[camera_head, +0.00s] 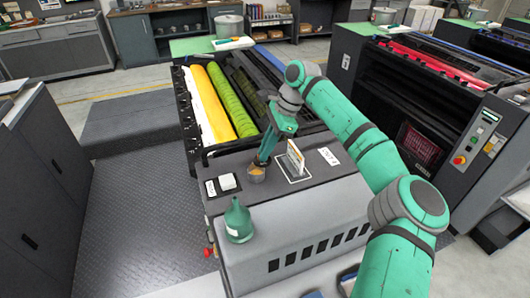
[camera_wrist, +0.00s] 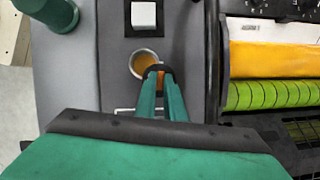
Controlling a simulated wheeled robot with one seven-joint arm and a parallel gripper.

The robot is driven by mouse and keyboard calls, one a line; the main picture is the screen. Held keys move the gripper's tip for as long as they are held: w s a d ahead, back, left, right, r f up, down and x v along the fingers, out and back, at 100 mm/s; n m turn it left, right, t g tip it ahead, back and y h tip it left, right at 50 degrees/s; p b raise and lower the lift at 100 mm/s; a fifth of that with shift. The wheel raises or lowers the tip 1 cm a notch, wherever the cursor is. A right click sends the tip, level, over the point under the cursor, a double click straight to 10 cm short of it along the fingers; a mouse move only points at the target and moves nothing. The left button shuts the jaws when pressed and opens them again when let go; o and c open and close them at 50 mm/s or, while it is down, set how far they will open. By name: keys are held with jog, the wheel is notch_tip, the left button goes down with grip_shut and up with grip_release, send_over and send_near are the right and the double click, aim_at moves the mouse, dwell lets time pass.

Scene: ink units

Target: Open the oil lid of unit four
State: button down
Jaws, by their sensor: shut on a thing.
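The oil opening (camera_head: 256,173) is a round grey cup on top of the unit's grey cover. The wrist view shows amber oil inside the open cup (camera_wrist: 144,60). My gripper (camera_head: 262,160) reaches down to the cup's rim; its green fingers (camera_wrist: 160,74) are close together in the wrist view. A dark piece (camera_wrist: 158,68) sits at the fingertips over the rim, and I take it for the oil lid, mostly hidden by the fingers. The gripper is shut on it. I cannot tell whether it is still joined to the cup.
A green bottle (camera_head: 238,222) stands on the cover's front left. A white square block (camera_head: 228,182) lies left of the cup. A small upright plate (camera_head: 295,158) stands close to the right. Yellow and green rollers (camera_head: 232,100) lie behind.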

jog(key=shift+w+a+r+n+g, duration=0.15)
jog(key=shift+w+n+g, duration=0.2)
jog(key=shift+n, duration=0.55)
jog(key=shift+w, duration=0.1)
jog(key=shift+a+n, duration=0.3)
jog(key=c, duration=1.8)
grip_release()
jog(key=shift+d, duration=0.1)
jog(key=shift+c, duration=0.2)
jog(key=shift+d, duration=0.3)
jog(key=v, duration=1)
jog(key=shift+r, duration=0.35)
jog(key=shift+w+a, duration=0.1)
jog(key=shift+a, duration=0.05)
